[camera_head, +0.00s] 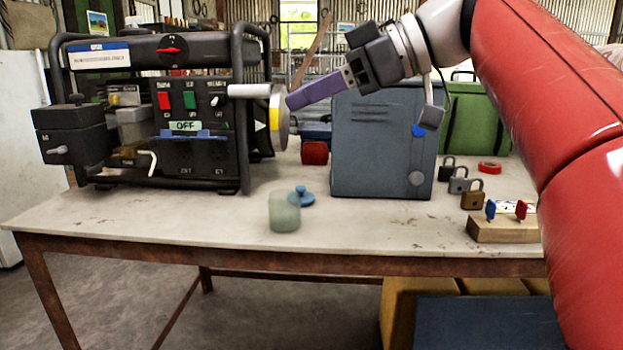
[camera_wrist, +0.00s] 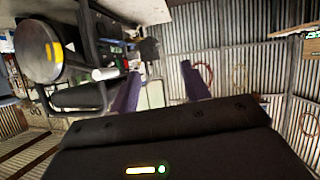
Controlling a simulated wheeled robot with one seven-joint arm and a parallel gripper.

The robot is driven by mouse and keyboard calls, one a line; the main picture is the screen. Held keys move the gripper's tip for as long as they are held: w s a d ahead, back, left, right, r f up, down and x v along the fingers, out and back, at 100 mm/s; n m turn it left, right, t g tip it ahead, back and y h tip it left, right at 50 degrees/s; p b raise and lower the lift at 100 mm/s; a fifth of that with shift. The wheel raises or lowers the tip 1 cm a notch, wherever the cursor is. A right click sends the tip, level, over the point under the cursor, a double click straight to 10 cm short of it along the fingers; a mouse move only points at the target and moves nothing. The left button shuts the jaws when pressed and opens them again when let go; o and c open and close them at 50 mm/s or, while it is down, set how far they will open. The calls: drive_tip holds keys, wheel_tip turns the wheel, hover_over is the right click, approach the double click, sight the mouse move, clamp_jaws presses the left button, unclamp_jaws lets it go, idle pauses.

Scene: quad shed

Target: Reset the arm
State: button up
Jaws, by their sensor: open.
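My gripper (camera_head: 292,102) is in the air above the table, to the right of the generator's round side disc. Its purple fingers point left and slightly down in the head view. In the wrist view the two fingers (camera_wrist: 160,84) stand apart with nothing between them. The black generator (camera_head: 165,120) has a green OFF label. Its yellow-marked disc (camera_head: 277,118) and white handle (camera_head: 250,90) are close to my fingertips, but I cannot tell whether they touch. The disc (camera_wrist: 42,50) and handle (camera_wrist: 105,74) also show at the left of the wrist view.
A grey-blue metal box (camera_head: 380,150) stands below and right of my gripper. A cloudy jar (camera_head: 284,212) and blue lid (camera_head: 301,197) are on the table (camera_head: 180,220). Several padlocks (camera_head: 459,180), a wooden key block (camera_head: 500,230) and a green case (camera_head: 478,120) are at the right.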

drive_tip(key=s+d+f+m+h, duration=0.4)
drive_tip(key=d+f+m, duration=0.1)
drive_tip(key=f, duration=0.8)
drive_tip(key=s+d+f+m+t+h, duration=0.1)
drive_tip(key=s+d+f+m+h, duration=0.3)
drive_tip(key=f, duration=0.9)
drive_tip(key=s+d+f+m+t+h, duration=0.1)
drive_tip(key=s+d+f+m+h, duration=0.3)
drive_tip(key=f, duration=0.9)
drive_tip(key=s+d+m, duration=0.2)
drive_tip(key=m, duration=0.1)
drive_tip(key=shift+s+h, duration=0.2)
drive_tip(key=shift+h, duration=0.1)
